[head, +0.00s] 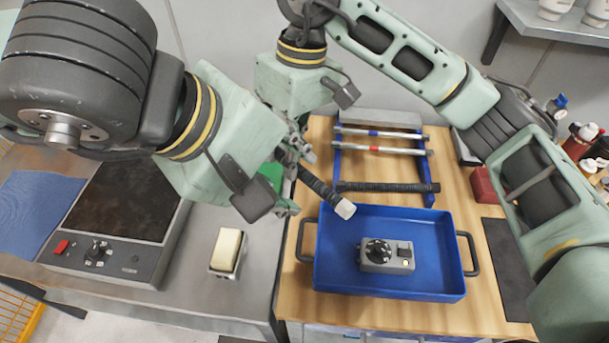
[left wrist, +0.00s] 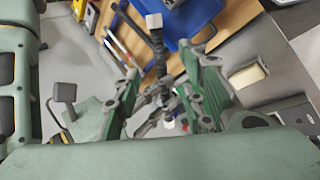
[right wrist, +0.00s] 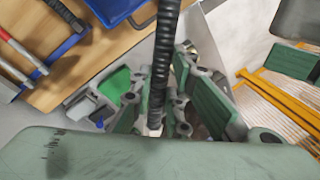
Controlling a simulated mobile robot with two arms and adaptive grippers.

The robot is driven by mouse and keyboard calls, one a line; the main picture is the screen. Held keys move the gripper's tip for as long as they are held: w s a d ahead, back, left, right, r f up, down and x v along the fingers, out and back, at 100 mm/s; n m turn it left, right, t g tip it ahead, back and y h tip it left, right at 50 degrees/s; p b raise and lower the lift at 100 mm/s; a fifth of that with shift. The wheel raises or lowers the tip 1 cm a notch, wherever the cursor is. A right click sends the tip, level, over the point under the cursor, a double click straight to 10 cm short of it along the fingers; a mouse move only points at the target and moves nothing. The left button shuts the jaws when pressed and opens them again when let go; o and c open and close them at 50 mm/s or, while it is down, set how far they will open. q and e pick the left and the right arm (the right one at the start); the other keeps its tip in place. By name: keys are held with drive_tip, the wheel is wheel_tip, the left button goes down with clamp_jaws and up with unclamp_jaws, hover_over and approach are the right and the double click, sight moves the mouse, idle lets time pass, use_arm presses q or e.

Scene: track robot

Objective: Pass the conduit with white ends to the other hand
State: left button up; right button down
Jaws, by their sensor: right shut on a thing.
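The conduit with white ends is a black ribbed tube (head: 318,183). One white end (head: 345,208) points down and right above the blue tray. My right gripper (head: 297,148) is shut on the conduit near its other end. In the right wrist view the tube (right wrist: 163,60) runs up from between my right fingers (right wrist: 160,115). My left gripper (head: 287,182) is beside the right one, fingers apart. In the left wrist view the conduit (left wrist: 157,50) passes in the space between my left fingers (left wrist: 165,92); whether they touch it is unclear.
A blue tray (head: 335,275) holds a grey device with a knob (head: 388,256). Behind it a blue rack (head: 337,165) carries another black tube (head: 388,187) and red-and-white rods (head: 385,149). A cooktop (head: 115,200) and a cream block (head: 227,250) are at left.

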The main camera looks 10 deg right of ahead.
sight(318, 187)
use_arm(q)
drive_tip(key=x, duration=1)
drive_tip(key=shift+s, duration=0.1)
drive_tip(key=shift+c, duration=0.7)
clamp_jaws()
drive_tip(key=shift+r, duration=0.1)
use_arm(e)
drive_tip(key=c, duration=1.6)
unclamp_jaws()
